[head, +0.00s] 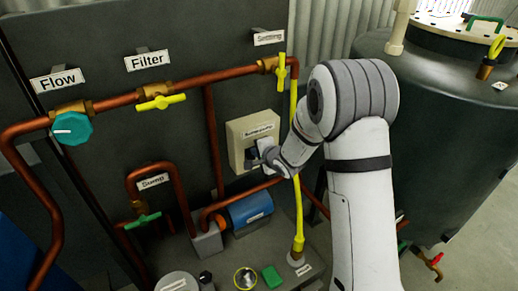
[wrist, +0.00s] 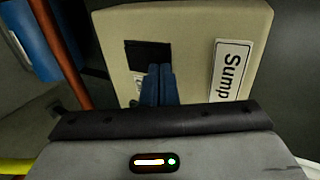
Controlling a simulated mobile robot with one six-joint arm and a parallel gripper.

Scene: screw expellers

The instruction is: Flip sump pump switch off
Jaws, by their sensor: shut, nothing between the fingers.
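The sump pump switch box (head: 236,131) is a beige box on the dark panel, with a white label on it. In the wrist view, the box (wrist: 190,22) fills the upper middle, with a label reading "Sump" (wrist: 230,70) on its right side. A black switch (wrist: 148,50) sits in the box face, left of the label. My gripper (head: 252,160) is at the front of the box. In the wrist view, its blue fingers (wrist: 159,72) are shut together, and their tips overlap the lower edge of the switch. I cannot tell whether they touch it. The fingers hide part of the box below the switch.
A blue pump motor (head: 249,208) lies below the box. A yellow hose (head: 298,215) runs down right of the box, close to my arm. Copper pipes (head: 213,140) with valves cross the panel. A large dark tank (head: 450,130) stands at the right.

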